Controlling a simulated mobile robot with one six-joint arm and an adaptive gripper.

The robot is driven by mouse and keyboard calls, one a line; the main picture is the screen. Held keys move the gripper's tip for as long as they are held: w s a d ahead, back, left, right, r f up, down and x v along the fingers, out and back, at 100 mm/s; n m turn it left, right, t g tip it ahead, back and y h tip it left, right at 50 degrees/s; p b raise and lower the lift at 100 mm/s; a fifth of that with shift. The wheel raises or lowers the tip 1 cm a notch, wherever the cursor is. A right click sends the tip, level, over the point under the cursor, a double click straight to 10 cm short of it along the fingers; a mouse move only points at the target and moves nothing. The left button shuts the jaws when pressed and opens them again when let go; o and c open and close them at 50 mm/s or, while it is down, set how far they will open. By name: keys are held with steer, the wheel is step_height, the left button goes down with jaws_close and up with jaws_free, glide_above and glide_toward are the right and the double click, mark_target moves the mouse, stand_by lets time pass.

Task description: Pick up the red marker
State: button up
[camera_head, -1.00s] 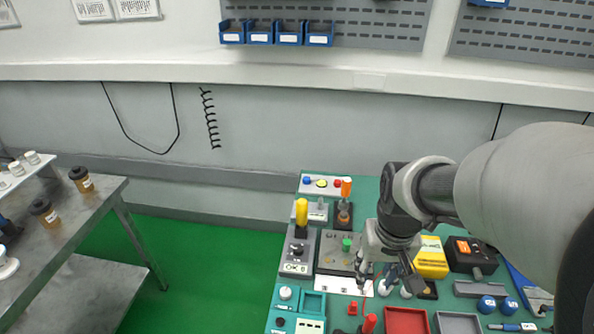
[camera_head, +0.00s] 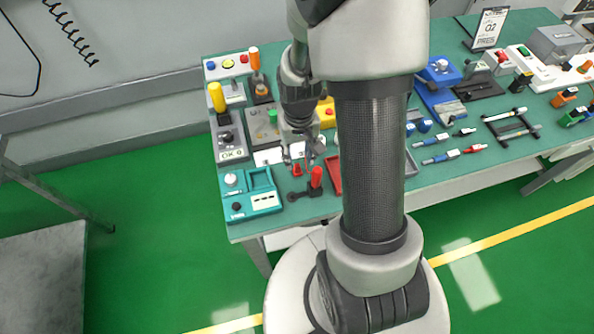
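A small marker with a red end (camera_head: 474,149) lies on the green bench top, right of my arm. It is small in the picture, and its details are hard to make out. Two blue and white markers lie close by, one behind it (camera_head: 432,140) and one to its left (camera_head: 440,158). My gripper (camera_head: 303,157) hangs over the left part of the bench, well left of the red marker. Its fingers look spread, with nothing visible held between them. My arm hides the middle of the bench.
A black rack (camera_head: 512,128) with pens stands right of the markers. A red-handled lever (camera_head: 316,178) and a teal box (camera_head: 251,195) are near my gripper. A blue device (camera_head: 440,72) stands behind the markers.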

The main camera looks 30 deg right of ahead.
mark_target(298, 166)
steer(key=shift+a+f+b, duration=0.1)
steer(key=shift+f+b, duration=1.15)
steer(key=shift+f, duration=1.9)
steer(key=shift+r, duration=0.1)
steer(key=shift+c, duration=0.2)
jaws_close()
